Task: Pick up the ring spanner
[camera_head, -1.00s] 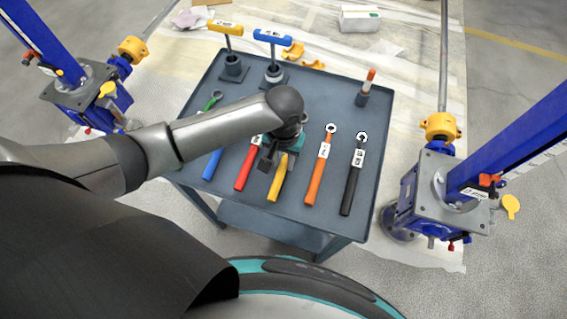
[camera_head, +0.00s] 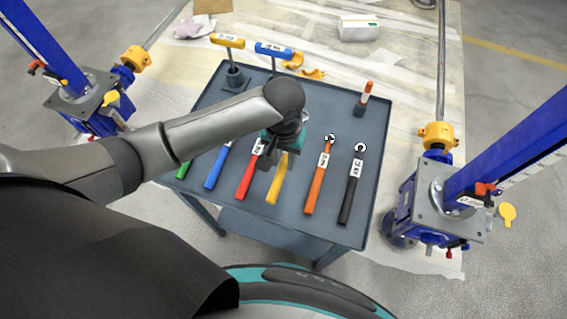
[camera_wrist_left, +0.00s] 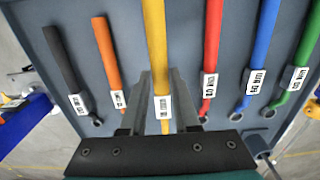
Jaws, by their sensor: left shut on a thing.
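Several ring spanners with coloured handles and white labels lie side by side on the trolley top. The yellow spanner (camera_head: 276,187) is under my left gripper (camera_head: 286,154). In the left wrist view, the yellow spanner (camera_wrist_left: 154,32) runs between the two fingers of my left gripper (camera_wrist_left: 163,100), which are shut on it at the label. Its ring end is hidden by the gripper, and I cannot tell whether it is clear of the trolley top. The red (camera_head: 246,175), orange (camera_head: 316,184) and black (camera_head: 349,190) spanners lie beside it. My right gripper is not in view.
The blue (camera_head: 217,167) and green (camera_wrist_left: 296,75) spanners lie beyond the red one. T-handled tools (camera_head: 273,50) and an orange-topped tool (camera_head: 364,97) stand at the back of the grey trolley (camera_head: 330,100). Blue screw jacks (camera_head: 432,205) flank it.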

